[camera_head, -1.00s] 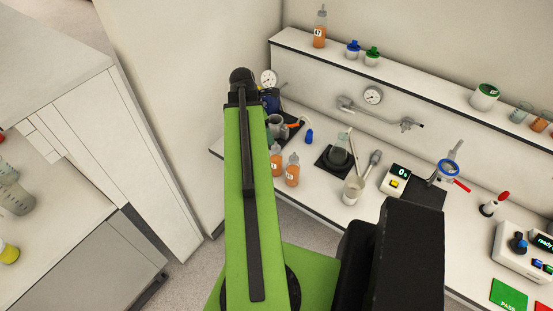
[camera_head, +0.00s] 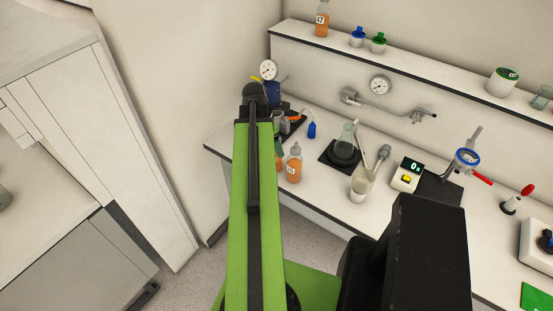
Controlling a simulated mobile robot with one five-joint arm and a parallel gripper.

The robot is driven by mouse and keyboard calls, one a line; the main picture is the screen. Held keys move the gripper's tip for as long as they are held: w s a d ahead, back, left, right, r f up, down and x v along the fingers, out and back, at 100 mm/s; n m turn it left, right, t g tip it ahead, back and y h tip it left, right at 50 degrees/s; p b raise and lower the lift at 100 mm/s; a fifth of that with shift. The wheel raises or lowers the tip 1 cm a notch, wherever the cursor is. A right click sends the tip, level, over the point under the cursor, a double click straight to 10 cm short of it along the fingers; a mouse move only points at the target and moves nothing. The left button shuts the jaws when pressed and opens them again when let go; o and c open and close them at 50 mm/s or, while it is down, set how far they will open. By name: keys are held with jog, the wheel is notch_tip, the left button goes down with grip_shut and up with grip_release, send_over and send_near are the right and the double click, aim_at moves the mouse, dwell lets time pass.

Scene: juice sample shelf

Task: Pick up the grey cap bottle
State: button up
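Several bottles of orange liquid with pale labels are in view. One (camera_head: 294,167) stands upright on the bench just right of my green arm, with a greyish cap. Another (camera_head: 279,154) stands close behind it, partly hidden by my arm. A third (camera_head: 322,20) stands on the upper shelf, its top cut off by the picture edge. I cannot tell which one is the grey cap bottle. My arm reaches forward toward the left end of the bench. Its black end joint shows, but no gripper fingers can be seen.
The bench (camera_head: 220,145) holds a hotplate with a flask (camera_head: 345,143), a beaker (camera_head: 362,182), a scale (camera_head: 407,174) and a small blue-capped bottle (camera_head: 312,130). The shelf (camera_head: 440,78) carries blue and green caps. A white cabinet (camera_head: 120,130) stands left. Floor shows between.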

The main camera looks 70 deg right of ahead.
jog(key=b+x, duration=0.1)
jog(key=x, duration=0.1)
jog(key=shift+f, duration=0.3)
grip_shut()
dwell(0.3)
